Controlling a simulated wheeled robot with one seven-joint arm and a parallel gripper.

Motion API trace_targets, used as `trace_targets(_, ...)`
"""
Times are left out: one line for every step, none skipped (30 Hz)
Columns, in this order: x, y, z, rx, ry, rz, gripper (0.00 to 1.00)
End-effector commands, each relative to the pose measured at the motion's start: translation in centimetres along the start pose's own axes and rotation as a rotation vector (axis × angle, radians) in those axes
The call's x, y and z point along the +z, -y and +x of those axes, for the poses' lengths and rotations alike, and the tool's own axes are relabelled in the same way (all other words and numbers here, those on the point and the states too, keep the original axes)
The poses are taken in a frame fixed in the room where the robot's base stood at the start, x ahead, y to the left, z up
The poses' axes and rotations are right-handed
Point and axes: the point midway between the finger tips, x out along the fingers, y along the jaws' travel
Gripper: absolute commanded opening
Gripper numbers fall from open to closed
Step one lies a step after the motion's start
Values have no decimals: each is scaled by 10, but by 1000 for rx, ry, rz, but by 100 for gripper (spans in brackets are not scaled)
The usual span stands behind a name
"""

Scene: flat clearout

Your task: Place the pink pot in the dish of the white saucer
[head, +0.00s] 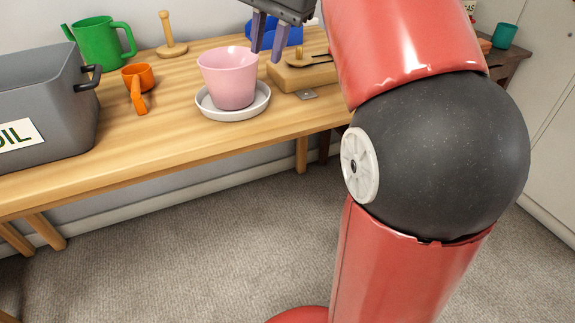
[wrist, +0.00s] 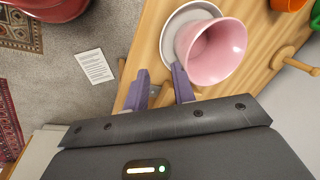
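The pink pot (head: 231,80) stands upright on the white saucer (head: 253,107) on the wooden table in the head view; the saucer's rim shows around its base. In the wrist view the pot (wrist: 217,55) and part of the saucer (wrist: 172,38) lie just past the fingertips. My gripper (head: 267,52) is at the pot's upper right, beside its rim. Its two purple fingers are apart in the wrist view (wrist: 160,80), with nothing seen between them. The inside of the saucer is mostly hidden under the pot.
A grey bin (head: 45,105) stands at the table's left. A wooden block (head: 300,75) lies right of the saucer. The table front is clear.

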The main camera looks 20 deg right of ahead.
Motion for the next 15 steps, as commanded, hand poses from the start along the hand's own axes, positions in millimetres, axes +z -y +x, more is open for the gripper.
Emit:
trace_targets(12,-17,7,-22,-6,-66,26)
trace_targets(19,-24,14,-32,-13,-113,26)
trace_targets(28,-35,22,-45,-27,-175,26)
trace_targets(36,-43,30,-51,-38,-224,26)
trace_targets(44,-51,38,-58,-50,-271,26)
trace_targets(56,-62,49,-64,-69,-338,26)
trace_targets(65,-71,59,-66,-84,-389,26)
trace_targets(74,-79,68,-68,-101,-440,26)
trace_targets(86,-91,82,-68,-124,-508,26)
trace_targets(94,-100,92,-65,-142,-559,26)
trace_targets(102,-108,102,-62,-159,-608,26)
trace_targets(113,-119,116,-57,-182,-669,26)
trace_targets(120,-126,125,-51,-199,-711,26)
trace_targets(126,-134,134,-45,-215,-752,26)
trace_targets(133,-142,145,-37,-233,-799,26)
